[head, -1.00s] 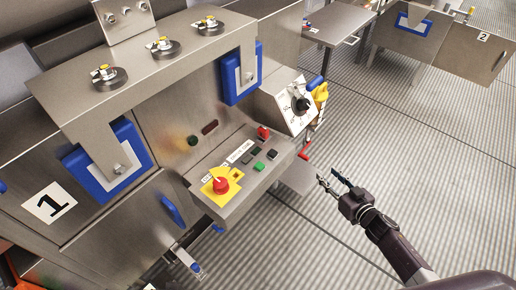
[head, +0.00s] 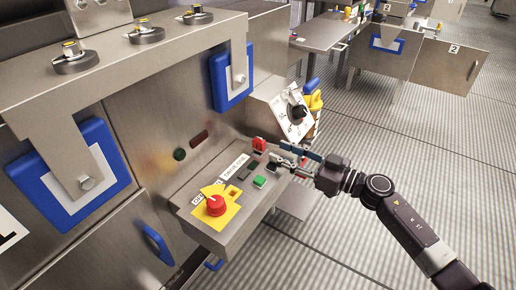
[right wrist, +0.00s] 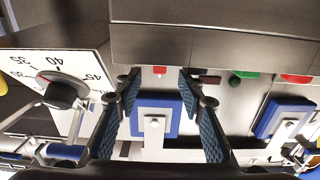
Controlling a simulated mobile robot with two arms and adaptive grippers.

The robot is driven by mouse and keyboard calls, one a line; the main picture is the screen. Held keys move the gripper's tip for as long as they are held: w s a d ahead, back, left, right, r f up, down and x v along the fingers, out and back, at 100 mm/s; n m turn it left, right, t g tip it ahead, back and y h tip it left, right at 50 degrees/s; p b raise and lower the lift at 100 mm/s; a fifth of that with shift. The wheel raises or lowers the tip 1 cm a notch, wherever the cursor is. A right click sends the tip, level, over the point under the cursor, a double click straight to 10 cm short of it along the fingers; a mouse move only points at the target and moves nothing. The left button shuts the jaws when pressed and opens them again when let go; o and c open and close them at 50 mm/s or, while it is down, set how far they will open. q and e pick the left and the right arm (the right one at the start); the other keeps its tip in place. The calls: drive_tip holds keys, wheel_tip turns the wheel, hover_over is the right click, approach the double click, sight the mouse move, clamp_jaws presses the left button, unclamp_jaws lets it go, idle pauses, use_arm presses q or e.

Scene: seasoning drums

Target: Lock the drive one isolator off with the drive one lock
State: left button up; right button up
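A small red object (head: 259,145), which looks like a lock, stands at the back right corner of the sloping control panel (head: 243,224). In the right wrist view a small red piece (right wrist: 159,70) shows ahead, between the fingers. My right gripper (head: 292,157) is at the panel's right edge, close to the red object and apart from it. In the right wrist view its fingers (right wrist: 160,110) are spread with nothing held. I cannot tell for sure which part is the drive one isolator. My left gripper is not in view.
A black knob on a white dial plate (head: 297,113) sits just behind my right gripper, with a yellow part (head: 314,101) beside it. The panel holds a red mushroom button (head: 216,205) and a green button (head: 260,181). Open floor (head: 400,150) lies to the right.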

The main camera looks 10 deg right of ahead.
sight(264, 146)
drive_tip(key=x, duration=0.2)
drive_tip(key=shift+w+a, duration=0.25)
drive_tip(key=shift+w, duration=0.05)
drive_tip(key=shift+w+a, duration=0.35)
drive_tip(key=shift+a, duration=0.05)
drive_tip(key=b+x, duration=0.1)
drive_tip(key=x, duration=0.3)
drive_tip(key=shift+w+f, duration=0.1)
drive_tip(key=shift+f, duration=0.05)
drive_tip(key=shift+w+a, duration=0.15)
drive_tip(key=shift+a, duration=0.05)
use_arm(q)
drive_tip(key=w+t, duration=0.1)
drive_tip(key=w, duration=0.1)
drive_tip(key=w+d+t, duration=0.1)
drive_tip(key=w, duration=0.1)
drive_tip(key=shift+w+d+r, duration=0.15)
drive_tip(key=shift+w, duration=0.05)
use_arm(e)
drive_tip(key=shift+c, duration=0.3)
clamp_jaws()
